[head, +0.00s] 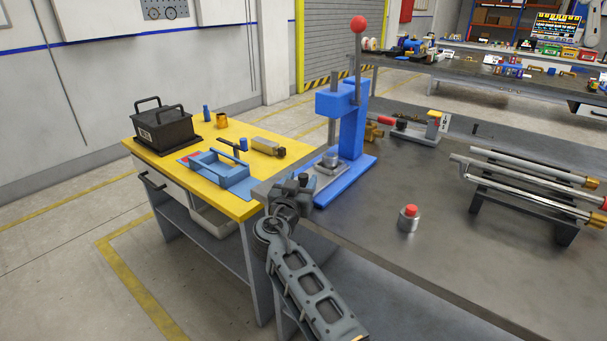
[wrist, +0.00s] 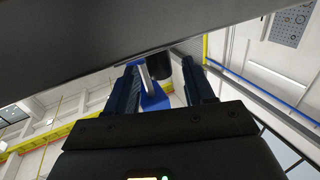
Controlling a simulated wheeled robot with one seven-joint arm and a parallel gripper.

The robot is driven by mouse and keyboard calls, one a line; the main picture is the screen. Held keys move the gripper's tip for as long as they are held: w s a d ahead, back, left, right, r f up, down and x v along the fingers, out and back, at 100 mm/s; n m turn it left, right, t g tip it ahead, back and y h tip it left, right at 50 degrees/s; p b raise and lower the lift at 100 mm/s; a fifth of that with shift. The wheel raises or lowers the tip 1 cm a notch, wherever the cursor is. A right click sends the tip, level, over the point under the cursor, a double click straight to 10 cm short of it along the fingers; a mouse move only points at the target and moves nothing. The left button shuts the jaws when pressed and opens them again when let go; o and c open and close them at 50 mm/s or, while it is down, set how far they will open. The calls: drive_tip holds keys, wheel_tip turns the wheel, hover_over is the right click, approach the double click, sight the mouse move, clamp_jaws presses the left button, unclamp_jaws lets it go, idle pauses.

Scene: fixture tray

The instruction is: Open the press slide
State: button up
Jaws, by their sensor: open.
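The blue press (head: 353,125) stands upright on a blue base plate at the left end of the grey bench. A grey rod with a red ball knob (head: 358,24) rises above its head, and a grey metal piece (head: 330,158) sits on its base. I cannot tell for sure which part is the slide. My gripper (head: 303,185) is at the bench's left edge, at the front left of the press base. In the wrist view my gripper (wrist: 162,88) is open, with blue and grey press parts (wrist: 153,92) seen beyond and between the fingers. Nothing is visibly held.
A grey cylinder with a red top (head: 408,218) stands on the grey bench (head: 370,235), right of the press. A rack of metal tubes (head: 520,185) is further right. A yellow-topped table (head: 170,160) with a black box (head: 163,128) and blue tray (head: 222,172) adjoins at left.

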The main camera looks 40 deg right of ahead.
drive_tip(key=shift+x, duration=1.25)
drive_tip(key=shift+c, duration=0.5)
clamp_jaws()
drive_tip(key=shift+a, duration=0.1)
